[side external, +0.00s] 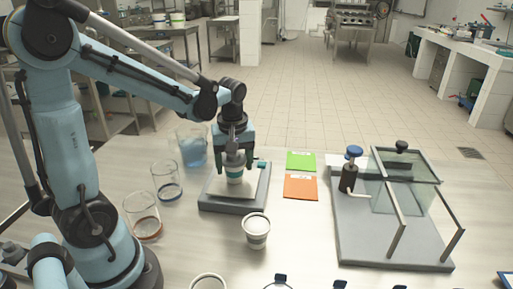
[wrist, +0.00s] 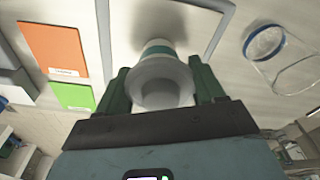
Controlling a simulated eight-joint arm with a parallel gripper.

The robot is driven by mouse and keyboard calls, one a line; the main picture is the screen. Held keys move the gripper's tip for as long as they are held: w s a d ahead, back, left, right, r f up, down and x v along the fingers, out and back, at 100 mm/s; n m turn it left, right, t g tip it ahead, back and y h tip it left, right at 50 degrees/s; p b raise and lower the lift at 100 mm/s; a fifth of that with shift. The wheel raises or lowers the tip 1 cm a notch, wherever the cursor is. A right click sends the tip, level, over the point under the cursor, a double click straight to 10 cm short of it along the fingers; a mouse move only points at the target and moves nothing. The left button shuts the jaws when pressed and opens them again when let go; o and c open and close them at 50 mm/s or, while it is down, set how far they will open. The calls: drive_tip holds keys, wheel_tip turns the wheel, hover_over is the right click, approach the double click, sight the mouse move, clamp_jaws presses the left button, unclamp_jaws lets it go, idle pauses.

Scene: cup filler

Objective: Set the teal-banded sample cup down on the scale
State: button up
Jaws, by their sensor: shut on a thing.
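The teal-banded sample cup (side external: 234,172) is upright between the fingers of my gripper (side external: 234,158), over the plate of the scale (side external: 221,206). In the wrist view the cup (wrist: 160,69) shows its pale rim towards the camera and its teal band beyond, with a finger of my gripper (wrist: 163,85) on each side. The gripper is shut on the cup. The scale's light plate (wrist: 187,18) lies beyond the cup in the wrist view. Whether the cup's base touches the plate or hangs just above it, I cannot tell.
A second cup (side external: 256,230) stands in front of the scale. Several glass beakers, one with blue liquid (side external: 193,153), stand to the left. Green (side external: 301,161) and orange (side external: 300,187) cards lie to the right. A glass-walled apparatus (side external: 398,190) on a grey base is further right.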

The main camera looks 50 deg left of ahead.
drive_tip(key=shift+f, duration=0.1)
drive_tip(key=o, duration=1.5)
drive_tip(key=r, duration=0.4)
drive_tip(key=d+r, duration=0.1)
drive_tip(key=r, duration=0.7)
drive_tip(key=shift+s+d, duration=0.2)
drive_tip(key=shift+s, duration=0.05)
drive_tip(key=s+d+f+m+t, duration=0.1)
drive_tip(key=d+f+m+t, duration=0.2)
drive_tip(key=m, duration=0.3)
drive_tip(key=s+d+f+m+t+h, duration=0.1)
drive_tip(key=s+d+f+m+t, duration=0.1)
drive_tip(key=d+m, duration=0.4)
drive_tip(key=shift+s+f+m+t, duration=0.2)
drive_tip(key=shift+f+m+t, duration=0.4)
drive_tip(key=shift+m+t, duration=0.15)
